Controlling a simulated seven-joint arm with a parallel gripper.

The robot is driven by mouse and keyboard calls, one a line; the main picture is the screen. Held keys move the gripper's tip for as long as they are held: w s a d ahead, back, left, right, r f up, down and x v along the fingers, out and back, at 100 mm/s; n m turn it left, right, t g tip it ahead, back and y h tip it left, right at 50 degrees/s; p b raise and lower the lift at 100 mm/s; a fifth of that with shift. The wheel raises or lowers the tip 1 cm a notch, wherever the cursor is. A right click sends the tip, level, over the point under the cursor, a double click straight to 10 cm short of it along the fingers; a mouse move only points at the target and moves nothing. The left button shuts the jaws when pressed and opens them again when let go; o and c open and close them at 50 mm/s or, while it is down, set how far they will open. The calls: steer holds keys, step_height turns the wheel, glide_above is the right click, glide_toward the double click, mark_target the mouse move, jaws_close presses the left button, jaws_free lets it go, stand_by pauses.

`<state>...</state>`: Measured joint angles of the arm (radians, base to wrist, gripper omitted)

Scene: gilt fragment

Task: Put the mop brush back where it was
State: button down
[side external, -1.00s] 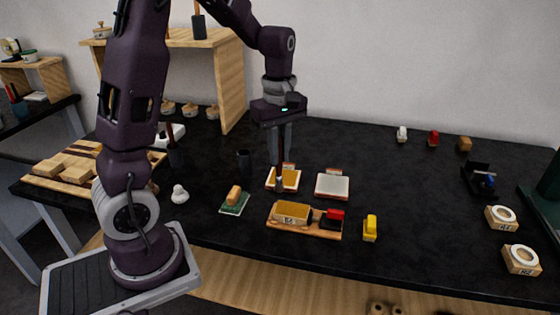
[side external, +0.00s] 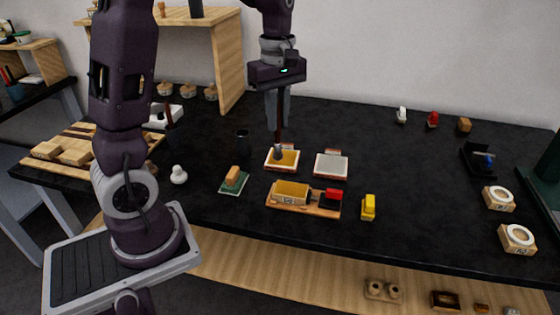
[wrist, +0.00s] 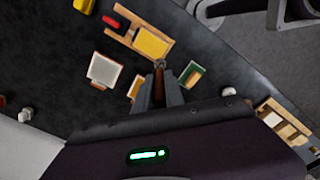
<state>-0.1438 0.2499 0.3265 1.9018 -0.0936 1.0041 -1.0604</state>
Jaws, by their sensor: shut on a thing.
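The mop brush (side external: 279,135) has a dark reddish-brown handle and a greyish tip. My gripper (side external: 278,122) is shut on its handle and holds it nearly upright, tip down. The tip is over a small wooden-edged tray with an orange-yellow pad (side external: 291,162); I cannot tell whether it touches. In the wrist view the brush (wrist: 158,88) shows between the fingers (wrist: 160,98), and this tray (wrist: 135,88) is partly hidden beside them.
A pale pad tray (side external: 331,165) lies to the right. In front is a wooden board with a yellow block (side external: 291,193) and red-topped item (side external: 332,195). A yellow item (side external: 368,208) and green-based block (side external: 233,181) flank it. The tabletop's right middle (side external: 420,180) is clear.

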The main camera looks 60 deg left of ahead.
steer(key=a+f, duration=0.1)
steer(key=a, duration=2)
step_height(320, 180, down, 10)
steer(key=shift+w+a, duration=0.2)
steer(key=shift+a, duration=0.25)
steer(key=shift+f, duration=0.1)
steer(key=c, duration=1.4)
jaws_free()
